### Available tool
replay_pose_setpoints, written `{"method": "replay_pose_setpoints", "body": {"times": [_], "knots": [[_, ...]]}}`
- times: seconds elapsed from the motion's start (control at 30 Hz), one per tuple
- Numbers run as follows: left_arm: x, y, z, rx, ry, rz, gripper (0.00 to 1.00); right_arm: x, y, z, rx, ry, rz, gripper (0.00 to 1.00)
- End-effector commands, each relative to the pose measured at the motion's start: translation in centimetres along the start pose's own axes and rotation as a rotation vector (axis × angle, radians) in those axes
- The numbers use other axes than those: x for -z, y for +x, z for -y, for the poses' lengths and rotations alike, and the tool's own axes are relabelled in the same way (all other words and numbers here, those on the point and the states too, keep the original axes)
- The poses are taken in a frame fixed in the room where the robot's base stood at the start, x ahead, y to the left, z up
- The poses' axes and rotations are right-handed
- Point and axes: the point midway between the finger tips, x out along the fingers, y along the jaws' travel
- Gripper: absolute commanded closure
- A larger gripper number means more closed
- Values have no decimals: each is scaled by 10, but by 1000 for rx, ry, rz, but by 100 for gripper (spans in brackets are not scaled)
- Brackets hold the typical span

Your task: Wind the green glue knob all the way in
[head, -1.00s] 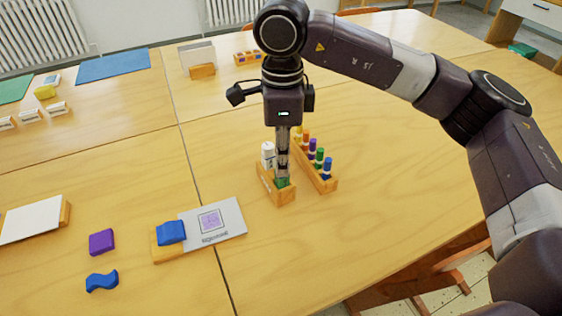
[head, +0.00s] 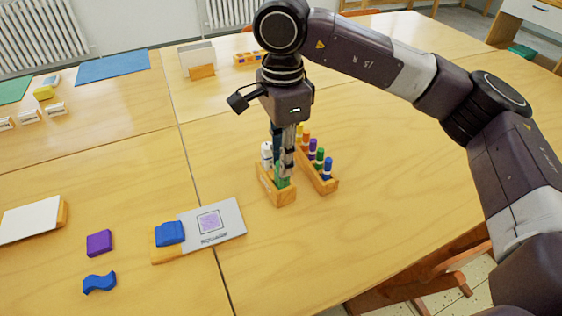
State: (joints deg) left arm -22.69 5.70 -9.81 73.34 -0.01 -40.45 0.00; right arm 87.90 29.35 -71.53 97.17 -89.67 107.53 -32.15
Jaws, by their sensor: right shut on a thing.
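The green glue knob (head: 282,183) sits low at the front of a small wooden holder (head: 284,199), mostly hidden behind my gripper's fingers. My right gripper (head: 285,178) points straight down from above and is shut on the green knob. A white glue stick (head: 267,153) stands upright in the same holder, just left of the fingers. My left gripper does not show in the head view.
A wooden rack (head: 326,187) of several coloured markers stands close on the right of the holder. A grey card (head: 232,224) with a purple square and a blue block (head: 169,233) lie to the left. A purple block (head: 99,243) and a blue wavy piece (head: 99,282) lie farther left. The table at right is clear.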

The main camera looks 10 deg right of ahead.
Motion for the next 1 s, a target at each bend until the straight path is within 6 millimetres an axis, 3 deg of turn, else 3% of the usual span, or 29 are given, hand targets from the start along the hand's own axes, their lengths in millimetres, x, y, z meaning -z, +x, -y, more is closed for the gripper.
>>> {"method": "replay_pose_setpoints", "body": {"times": [1.0], "knots": [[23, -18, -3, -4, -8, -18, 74, 0, 0, 0, -2, -423, 1, 91]]}}
